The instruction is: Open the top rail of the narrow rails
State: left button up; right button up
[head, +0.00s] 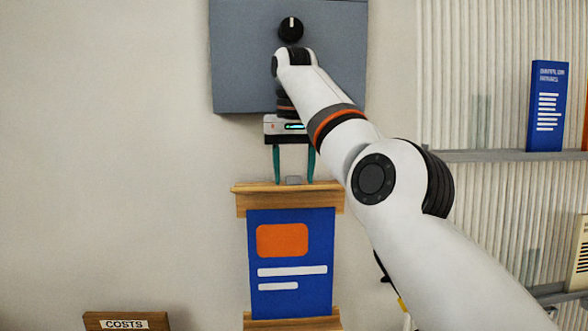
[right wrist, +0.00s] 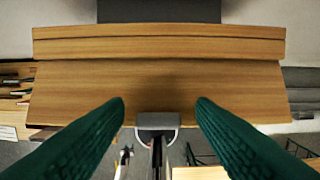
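The top rail (head: 290,198) of the narrow rails is a wooden bar on the wall, above a blue poster (head: 291,262) with an orange block and white lines. The lower wooden rail (head: 291,322) shows at the bottom edge. A small grey metal tab (head: 292,180) sits at the top rail's middle; it also shows in the right wrist view (right wrist: 157,119). My right gripper (head: 293,181) points down just above the rail. Its teal fingers are spread, one on each side of the tab, with a gap to it. My left gripper is not in view.
A grey panel (head: 235,60) with a black knob (head: 291,28) hangs above the rail. A wooden sign reading COSTS (head: 125,322) is at the lower left. Shelves (head: 480,155) with a blue book (head: 548,106) are at the right. The wall at left is bare.

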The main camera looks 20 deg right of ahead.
jog(key=shift+r, duration=0.1)
jog(key=shift+a+r+p, duration=0.1)
jog(key=shift+r+p, duration=0.3)
jog(key=shift+s+r+p, duration=0.15)
jog(key=shift+r+p, duration=1.3)
jog(key=shift+r, duration=0.2)
jog(key=shift+s+r+p, duration=0.15)
jog(key=shift+r+p, duration=1.3)
jog(key=shift+r, duration=0.2)
jog(key=shift+f, duration=0.15)
